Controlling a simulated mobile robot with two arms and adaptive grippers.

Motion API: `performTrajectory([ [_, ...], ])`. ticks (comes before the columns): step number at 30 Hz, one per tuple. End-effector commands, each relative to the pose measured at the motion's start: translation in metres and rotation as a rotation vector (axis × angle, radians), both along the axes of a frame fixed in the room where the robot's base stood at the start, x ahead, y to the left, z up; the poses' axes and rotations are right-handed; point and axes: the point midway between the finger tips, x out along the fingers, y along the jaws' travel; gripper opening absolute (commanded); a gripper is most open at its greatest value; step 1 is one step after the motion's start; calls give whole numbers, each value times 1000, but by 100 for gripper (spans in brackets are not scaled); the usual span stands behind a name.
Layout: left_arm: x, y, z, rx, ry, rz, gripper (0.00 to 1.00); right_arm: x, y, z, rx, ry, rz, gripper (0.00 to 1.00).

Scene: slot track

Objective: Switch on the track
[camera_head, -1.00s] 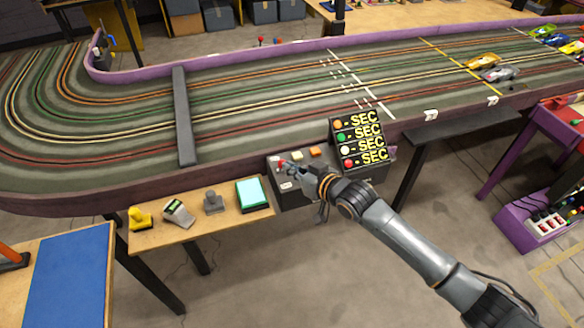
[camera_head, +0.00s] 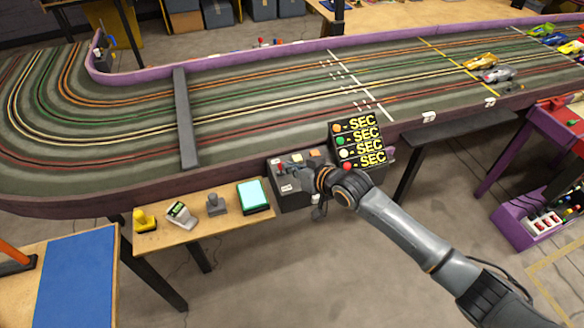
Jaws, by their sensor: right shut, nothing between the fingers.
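The slot track (camera_head: 250,110) with colored lane lines fills the middle of the view. A dark control box (camera_head: 290,202) stands at its front edge, with a red knob or lever (camera_head: 281,167) at its left and white and orange buttons (camera_head: 314,154) on top. A display (camera_head: 357,142) behind it shows several rows reading "SEC" beside colored lights. My right gripper (camera_head: 286,171) is shut and empty, low over the box's left part by the red knob. I cannot tell whether it touches the knob. My left gripper is not in view.
A wooden shelf (camera_head: 180,240) left of the box holds a yellow controller (camera_head: 145,220), grey handheld devices and a cyan-screened tablet (camera_head: 252,195). Toy cars (camera_head: 480,61) stand on the track at the right. A purple cart (camera_head: 560,135) stands at the right.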

Motion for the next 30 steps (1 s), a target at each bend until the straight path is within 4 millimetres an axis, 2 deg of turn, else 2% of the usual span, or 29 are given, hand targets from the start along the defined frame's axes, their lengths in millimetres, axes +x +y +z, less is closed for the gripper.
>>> performTrajectory([
  [1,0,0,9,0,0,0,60,1,1,6,-8,18,0,0],
  [6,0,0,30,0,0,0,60,7,2,14,-37,109,0,0],
  [12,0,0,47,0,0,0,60,21,7,18,-92,278,0,0],
  [16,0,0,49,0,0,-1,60,30,11,18,-128,392,1,0],
  [23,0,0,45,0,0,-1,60,40,14,15,-124,385,1,0],
  [30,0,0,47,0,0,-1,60,40,13,16,-125,382,1,0],
])
